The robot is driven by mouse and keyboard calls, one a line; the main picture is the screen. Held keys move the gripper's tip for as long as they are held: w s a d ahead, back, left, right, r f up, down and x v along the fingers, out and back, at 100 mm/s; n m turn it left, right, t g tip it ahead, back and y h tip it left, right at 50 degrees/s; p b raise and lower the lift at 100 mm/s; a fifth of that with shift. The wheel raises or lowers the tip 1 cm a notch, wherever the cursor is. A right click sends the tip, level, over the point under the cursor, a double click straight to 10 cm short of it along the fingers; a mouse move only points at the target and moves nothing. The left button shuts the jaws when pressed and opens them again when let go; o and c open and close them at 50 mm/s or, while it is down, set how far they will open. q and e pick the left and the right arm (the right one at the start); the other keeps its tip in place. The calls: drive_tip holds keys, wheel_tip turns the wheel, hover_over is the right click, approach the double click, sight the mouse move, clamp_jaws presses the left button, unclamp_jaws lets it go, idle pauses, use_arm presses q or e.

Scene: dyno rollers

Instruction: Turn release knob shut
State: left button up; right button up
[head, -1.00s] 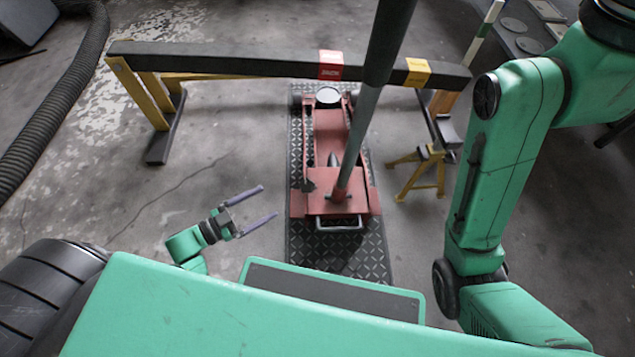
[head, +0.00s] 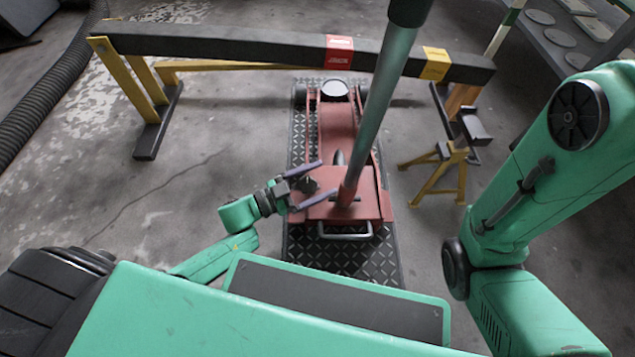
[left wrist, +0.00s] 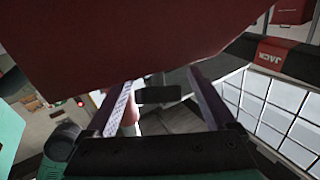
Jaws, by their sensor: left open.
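The red floor jack (head: 335,130) stands on a dark tread plate, its long grey handle (head: 385,95) leaning up to the right. A small dark knob (head: 308,185) sits at the left side of the jack's rear; I take it to be the release knob. My left gripper (head: 327,177) is open, its two purple-grey fingers on either side of the knob. I cannot tell whether they touch it. In the left wrist view the open fingers (left wrist: 160,80) flank a dark blocky part (left wrist: 158,95), probably the knob, under a large red jack surface (left wrist: 130,40). My right gripper is out of view.
A black beam (head: 240,42) on yellow stands crosses behind the handle. A small yellow stand (head: 440,170) is right of the jack. A ribbed hose (head: 60,85) lies at far left.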

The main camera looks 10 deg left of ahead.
use_arm(q)
drive_tip(key=c, duration=1.4)
drive_tip(key=shift+o, duration=0.2)
drive_tip(key=shift+m+g, duration=0.4)
drive_tip(key=shift+m, duration=0.1)
drive_tip(key=shift+m+g+h, duration=0.3)
drive_tip(key=shift+m+h, duration=0.1)
drive_tip(key=m+g, duration=0.1)
drive_tip(key=m+g+h, duration=0.1)
drive_tip(key=shift+s+d+f+m+g, duration=0.1)
drive_tip(key=shift+s+m+g, duration=0.1)
drive_tip(key=shift+m+g, duration=0.15)
drive_tip(key=m+g, duration=0.4)
drive_tip(key=m, duration=0.1)
drive_tip(key=shift+s+d+f+g+b, duration=0.1)
drive_tip(key=shift+s+f+g+b, duration=0.15)
drive_tip(key=shift+s+b, duration=0.15)
drive_tip(key=shift+m+g, duration=0.4)
drive_tip(key=shift+m, duration=0.25)
drive_tip(key=shift+s, duration=0.1)
